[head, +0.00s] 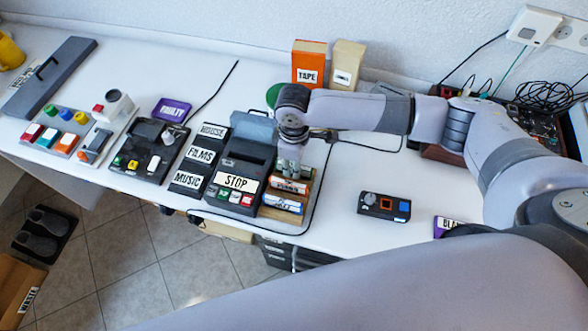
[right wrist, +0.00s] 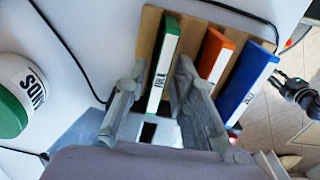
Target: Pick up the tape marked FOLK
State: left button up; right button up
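A green tape (right wrist: 166,62) with a white label stands in a wooden rack (right wrist: 148,36); its small sideways lettering seems to read FOLK. An orange tape (right wrist: 215,57) and a blue tape (right wrist: 244,84) stand beside it. My right gripper (right wrist: 160,72) is open, its fingers on either side of the green tape with gaps visible.
A TAPE box (head: 308,64) stands behind. A round green-and-white container (right wrist: 16,97) is near the gripper. A black cable (head: 324,187) runs beside the rack. The table right of it is mostly clear.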

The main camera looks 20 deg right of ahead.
grip_shut()
jog(key=shift+r, duration=0.15)
